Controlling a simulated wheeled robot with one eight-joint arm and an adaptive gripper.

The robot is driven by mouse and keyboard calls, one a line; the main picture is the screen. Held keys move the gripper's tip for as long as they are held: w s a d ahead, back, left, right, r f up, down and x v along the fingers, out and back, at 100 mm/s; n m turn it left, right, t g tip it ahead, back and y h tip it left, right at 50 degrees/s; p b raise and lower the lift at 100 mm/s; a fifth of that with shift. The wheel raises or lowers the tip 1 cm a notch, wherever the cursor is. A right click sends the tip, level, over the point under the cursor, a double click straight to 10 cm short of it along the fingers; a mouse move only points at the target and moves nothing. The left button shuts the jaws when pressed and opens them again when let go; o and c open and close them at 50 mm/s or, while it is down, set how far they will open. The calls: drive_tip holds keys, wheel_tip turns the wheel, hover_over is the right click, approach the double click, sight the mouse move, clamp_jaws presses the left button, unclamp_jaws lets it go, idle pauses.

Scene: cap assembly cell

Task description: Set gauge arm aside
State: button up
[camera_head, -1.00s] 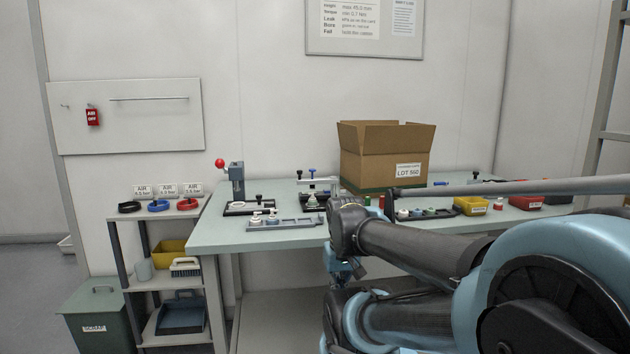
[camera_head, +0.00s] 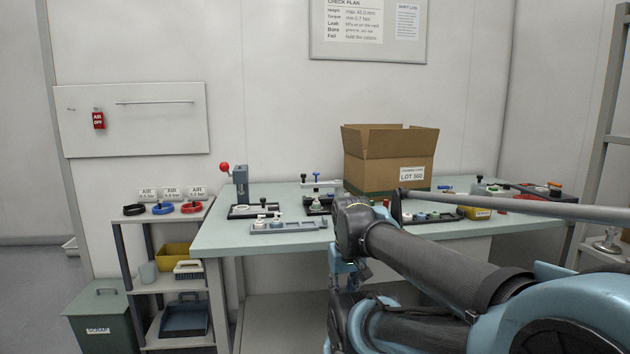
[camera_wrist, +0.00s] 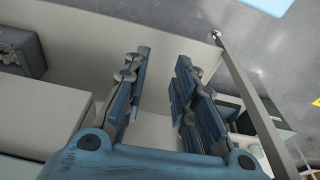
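What looks like the gauge arm (camera_head: 322,184) is a pale horizontal bar with a blue knob. It sits on a dark fixture on the table, left of the cardboard box, and is small in the head view. My gripper (camera_wrist: 162,58) shows in the wrist view with its two fingers apart and nothing between them. In the head view my gripper is hard to make out among my arm links, in front of the table edge. It is apart from the gauge arm, which I cannot identify in the wrist view.
The table (camera_head: 215,240) carries a red-knobbed press (camera_head: 240,182), a grey parts tray (camera_head: 290,227), a cardboard box (camera_head: 388,160) and a yellow bin (camera_head: 476,212). A small shelf (camera_head: 162,217) stands left. A long grey rod (camera_head: 520,206) crosses the right foreground.

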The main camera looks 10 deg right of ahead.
drive_tip(key=w+a+r+n+g, duration=0.15)
drive_tip(key=w+r+n, duration=0.25)
drive_tip(key=w+r, duration=0.9)
drive_tip(key=w+a+r+n, duration=0.35)
drive_tip(key=w+r, duration=0.75)
drive_tip(key=r, duration=0.4)
drive_tip(key=w+a+r+n+g, duration=0.1)
drive_tip(key=w+r+n, duration=0.4)
drive_tip(key=w+r, duration=0.9)
drive_tip(key=f, duration=1.1)
drive_tip(key=s+f, duration=0.1)
drive_tip(key=f, duration=0.4)
drive_tip(key=shift+s+f, duration=0.1)
drive_tip(key=shift+f, duration=0.3)
clamp_jaws()
